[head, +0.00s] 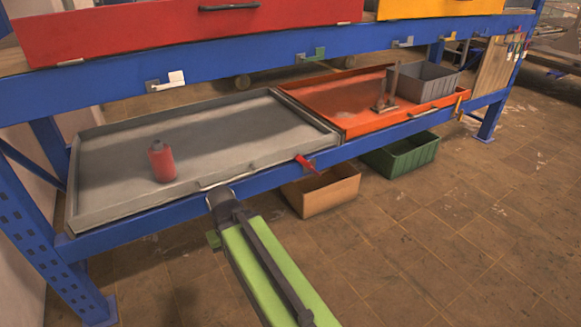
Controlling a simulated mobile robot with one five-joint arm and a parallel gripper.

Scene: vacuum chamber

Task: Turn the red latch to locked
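The red latch (306,164) is on the blue front beam, near where the grey tray meets the orange tray. Its red lever slants down to the right from a small mount. My arm reaches in from the bottom, and its dark end with my gripper (220,197) is at the blue beam below the grey tray's handle. My gripper is left of the red latch and apart from it. The fingers are too small and dark to tell whether they are open or shut.
The grey tray (98,202) holds a red bottle (161,161). The orange tray (340,118) holds a metal stand (385,100) and a grey bin (428,82). A brown box (325,193) and green crate (402,158) stand below the beam. Floor at right is clear.

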